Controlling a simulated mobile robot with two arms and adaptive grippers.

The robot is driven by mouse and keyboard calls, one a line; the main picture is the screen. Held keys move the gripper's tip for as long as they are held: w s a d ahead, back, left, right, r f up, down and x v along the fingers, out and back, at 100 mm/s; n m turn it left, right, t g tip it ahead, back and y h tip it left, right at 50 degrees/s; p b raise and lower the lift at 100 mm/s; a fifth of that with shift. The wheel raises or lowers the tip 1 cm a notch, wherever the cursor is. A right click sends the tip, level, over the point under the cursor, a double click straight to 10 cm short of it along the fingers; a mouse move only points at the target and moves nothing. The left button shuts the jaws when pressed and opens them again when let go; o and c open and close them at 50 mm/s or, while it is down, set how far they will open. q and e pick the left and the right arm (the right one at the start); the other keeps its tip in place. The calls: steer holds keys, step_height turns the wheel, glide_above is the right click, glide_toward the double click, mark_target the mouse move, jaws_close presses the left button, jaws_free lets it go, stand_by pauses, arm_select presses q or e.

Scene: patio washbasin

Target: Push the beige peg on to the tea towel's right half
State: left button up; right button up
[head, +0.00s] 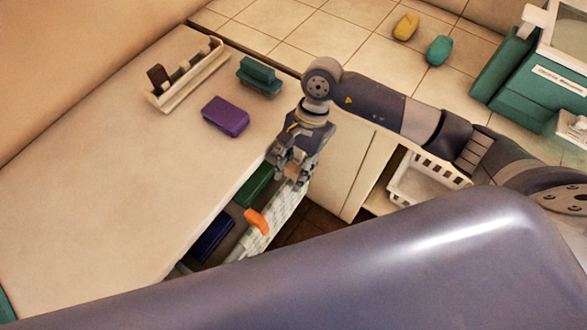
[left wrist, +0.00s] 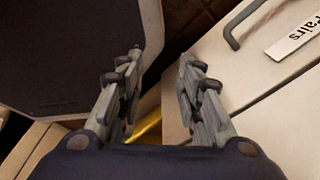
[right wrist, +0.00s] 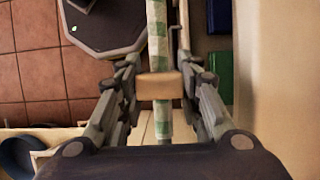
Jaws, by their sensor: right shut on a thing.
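The beige peg (right wrist: 159,86) is between the fingers of my right gripper (right wrist: 160,84), which is shut on it; the gripper shows in the head view (head: 290,168) over the open drawer's front edge. The green-and-white checked tea towel (right wrist: 157,38) runs as a narrow strip along that edge and shows above and below the peg. The peg lies across the towel; how deep it sits cannot be told. In the head view an orange peg (head: 257,221) is on the towel (head: 285,208), nearer me. My left gripper (left wrist: 160,78) is open, seen only in its wrist view.
A green thing (head: 254,185) and a blue thing (head: 212,236) lie in the drawer. A purple box (head: 225,116), a teal brush-like thing (head: 259,76) and a beige rack (head: 187,75) stand on the countertop. A white basket (head: 424,180) is right of my right gripper.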

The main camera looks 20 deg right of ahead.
steer(key=o, duration=0.9)
steer(key=v, duration=1.2)
